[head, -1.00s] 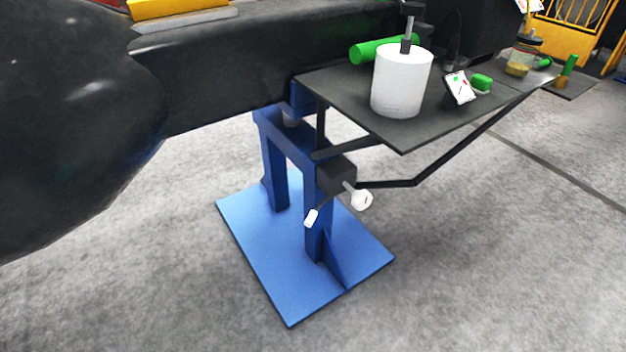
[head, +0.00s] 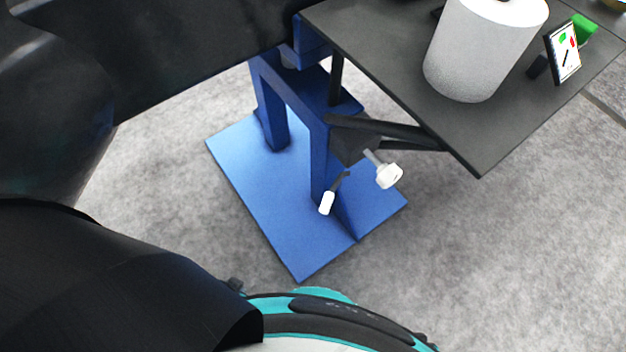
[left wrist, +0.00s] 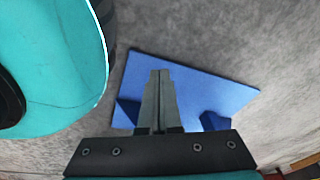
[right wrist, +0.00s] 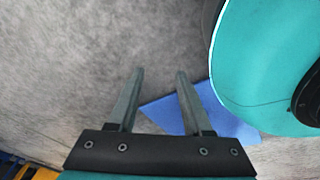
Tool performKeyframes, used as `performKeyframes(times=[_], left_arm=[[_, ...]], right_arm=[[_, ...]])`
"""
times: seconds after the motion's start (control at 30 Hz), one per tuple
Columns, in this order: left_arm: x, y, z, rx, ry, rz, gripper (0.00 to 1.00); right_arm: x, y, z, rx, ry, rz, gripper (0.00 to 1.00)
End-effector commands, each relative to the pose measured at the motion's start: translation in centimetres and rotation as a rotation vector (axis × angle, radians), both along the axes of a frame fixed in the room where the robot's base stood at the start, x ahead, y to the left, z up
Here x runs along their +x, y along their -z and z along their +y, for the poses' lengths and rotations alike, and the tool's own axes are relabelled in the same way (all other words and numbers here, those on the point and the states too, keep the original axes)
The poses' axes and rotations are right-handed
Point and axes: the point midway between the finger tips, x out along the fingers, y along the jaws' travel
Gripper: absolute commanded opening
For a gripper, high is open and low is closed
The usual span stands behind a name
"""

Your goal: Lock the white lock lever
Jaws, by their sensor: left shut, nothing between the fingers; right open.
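The white lock lever (head: 327,203) is a short dark rod with a white grip. It hangs slanting down and to the left beside the blue stand's post in the head view. A white knob (head: 389,176) sticks out to its right, under the dark shelf. My left gripper (left wrist: 159,75) is shut and empty in the left wrist view, with the blue base plate beyond its tips. My right gripper (right wrist: 160,74) is open and empty in the right wrist view, with part of the blue plate beyond. Neither gripper's fingers show in the head view. The lever does not show in either wrist view.
The blue stand's base plate (head: 255,190) lies on the grey floor. A dark shelf (head: 385,65) overhangs at upper right, carrying a white cylinder (head: 480,50) and a small display (head: 563,55). A large dark body (head: 180,50) fills the upper left. Floor at right is clear.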

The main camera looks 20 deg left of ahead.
Motion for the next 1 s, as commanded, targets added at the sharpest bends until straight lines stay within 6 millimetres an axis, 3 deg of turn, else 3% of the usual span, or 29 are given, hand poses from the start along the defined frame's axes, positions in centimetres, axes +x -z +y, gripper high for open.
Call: performKeyframes(times=[0.2, 0.27, 0.37, 0.47, 0.6, 0.7, 0.83, 1.0], left_arm=[[-1.0, 0.1, -0.1, -0.001, -0.001, 0.015, 0.0], [-0.3, 0.0, 0.1, -0.001, -0.003, 0.005, 0.0], [2.2, -0.9, 1.5, 0.004, -0.022, -0.033, 0.0], [6.8, -3.0, 3.5, 0.002, -0.058, -0.099, 0.0], [14.5, -8.0, 5.5, -0.042, -0.111, -0.208, 0.0], [19.0, -12.1, 5.4, -0.102, -0.132, -0.265, 0.0], [22.9, -17.8, 3.7, -0.2, -0.133, -0.299, 0.0], [24.3, -24.6, -0.2, -0.335, -0.097, -0.268, 0.0]], right_arm=[[-1.2, 0.2, -0.5, -0.008, 0.0, 0.02, 0.5], [-1.3, 0.2, -0.6, -0.009, 0.0, 0.022, 0.5], [-1.2, 0.0, -0.6, -0.009, 0.0, 0.022, 0.5], [-1.2, -0.2, -0.6, -0.009, 0.0, 0.021, 0.5], [-1.1, -0.6, -0.5, -0.008, -0.002, 0.019, 0.5], [-1.0, -0.8, -0.4, -0.007, -0.003, 0.019, 0.5], [-1.1, -1.1, 0.0, -0.002, -0.003, 0.02, 0.5], [-1.3, -1.4, 0.5, 0.004, -0.004, 0.025, 0.5]])
